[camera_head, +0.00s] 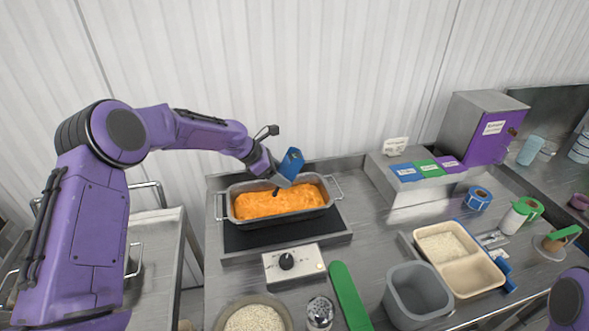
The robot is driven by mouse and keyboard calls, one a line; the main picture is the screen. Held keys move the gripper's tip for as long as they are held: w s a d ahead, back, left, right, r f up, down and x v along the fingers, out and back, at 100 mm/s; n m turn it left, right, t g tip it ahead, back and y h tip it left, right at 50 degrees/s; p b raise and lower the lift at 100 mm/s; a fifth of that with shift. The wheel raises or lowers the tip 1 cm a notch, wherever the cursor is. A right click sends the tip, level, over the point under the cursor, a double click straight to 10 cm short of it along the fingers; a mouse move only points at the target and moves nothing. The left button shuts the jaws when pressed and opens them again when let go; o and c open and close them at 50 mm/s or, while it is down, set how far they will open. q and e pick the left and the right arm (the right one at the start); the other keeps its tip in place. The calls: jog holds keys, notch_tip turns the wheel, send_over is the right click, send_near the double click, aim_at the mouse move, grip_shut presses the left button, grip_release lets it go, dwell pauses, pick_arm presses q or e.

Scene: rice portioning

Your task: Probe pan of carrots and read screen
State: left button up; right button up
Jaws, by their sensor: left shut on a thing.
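A grey metal pan (325,187) with side handles holds an orange mass of carrots (250,205). It sits on a dark hot plate (262,240) on the steel counter. My left gripper (279,181) is over the back right part of the pan, shut on a blue probe thermometer (291,163). A short dark part points down from it at the carrots' surface; I cannot tell how deep it goes. No reading on its screen is legible. Only a purple piece of my right arm shows at the lower right; its gripper is out of view.
A control box (293,262) with a knob stands in front of the pan. A green spatula (350,295), a bowl of rice (252,319), a shaker (320,313), a grey tub (417,294) and a beige divided tray (470,272) fill the front. A purple-doored dispenser (488,140) stands at back right.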

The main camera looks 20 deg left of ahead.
aim_at(286, 162)
pick_arm(q)
jog(key=shift+r, duration=3.2)
